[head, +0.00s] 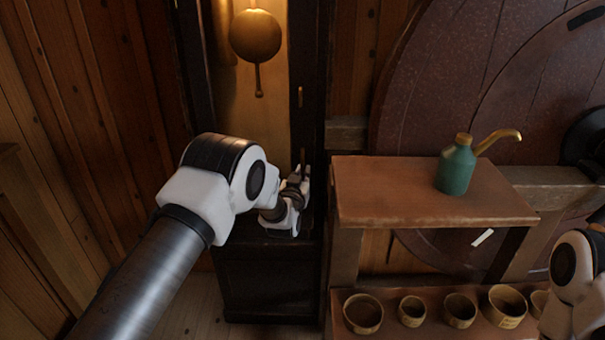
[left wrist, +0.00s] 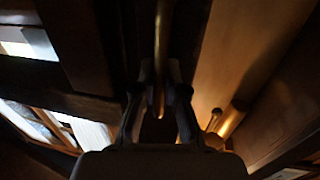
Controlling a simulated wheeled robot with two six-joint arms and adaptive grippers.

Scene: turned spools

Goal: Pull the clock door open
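The tall dark clock case (head: 265,275) stands upright against the wall. Its door (head: 312,60) has a dark frame around a lit opening, with a round brass pendulum (head: 255,36) behind it. I cannot tell whether the door is slightly ajar. My left gripper (head: 300,180) is at the right side of the door, low down. In the left wrist view, an upright brass handle (left wrist: 161,50) runs down between the two fingers, which appear closed against it. In the head view my arm and gripper hide the handle's lower part. My right gripper is out of view.
A wooden shelf (head: 400,205) stands close to the right of the clock, with a green oil can (head: 456,168) on top. Several bowls (head: 362,313) sit on its lower board. A large round wheel (head: 430,85) is behind it. Open floor lies left of the clock.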

